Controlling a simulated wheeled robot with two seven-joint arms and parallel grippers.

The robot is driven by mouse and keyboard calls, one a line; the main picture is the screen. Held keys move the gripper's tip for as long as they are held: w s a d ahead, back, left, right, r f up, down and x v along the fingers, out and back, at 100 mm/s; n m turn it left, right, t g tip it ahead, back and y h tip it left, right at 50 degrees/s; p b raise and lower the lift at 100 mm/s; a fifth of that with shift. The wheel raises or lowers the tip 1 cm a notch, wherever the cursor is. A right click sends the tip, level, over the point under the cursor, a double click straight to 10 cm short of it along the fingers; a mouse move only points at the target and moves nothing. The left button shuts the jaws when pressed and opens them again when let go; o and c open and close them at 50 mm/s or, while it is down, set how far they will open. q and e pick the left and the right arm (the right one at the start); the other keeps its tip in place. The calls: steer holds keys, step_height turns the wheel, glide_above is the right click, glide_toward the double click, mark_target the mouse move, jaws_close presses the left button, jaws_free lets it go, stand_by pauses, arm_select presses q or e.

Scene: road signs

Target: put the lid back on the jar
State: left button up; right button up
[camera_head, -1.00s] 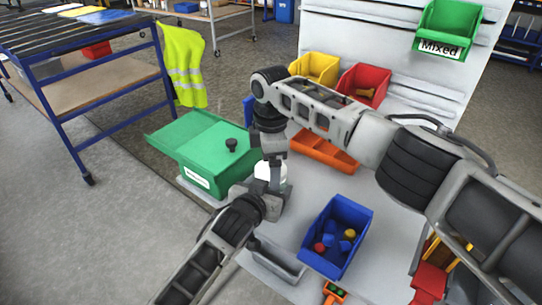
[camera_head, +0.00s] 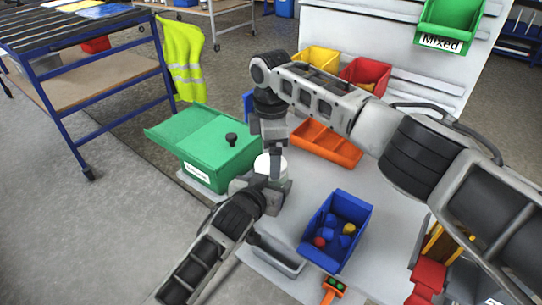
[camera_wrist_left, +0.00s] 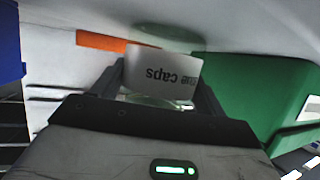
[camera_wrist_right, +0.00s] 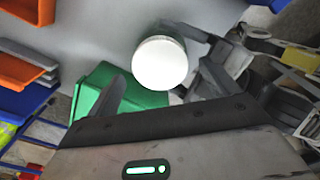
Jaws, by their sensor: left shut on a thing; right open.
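A green box (camera_head: 205,165) with a dark knob (camera_head: 231,139) stands left of the jar. A blue bin (camera_head: 313,258) with small coloured pieces is to the right. An orange tray (camera_head: 340,152) and yellow and red bins (camera_head: 366,75) are behind.

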steer(key=shift+r, duration=1.4)
steer(key=shift+c, duration=0.4)
step_height(320, 180, up, 4)
steer(key=shift+f, duration=0.2)
steer(key=shift+f, duration=4.05)
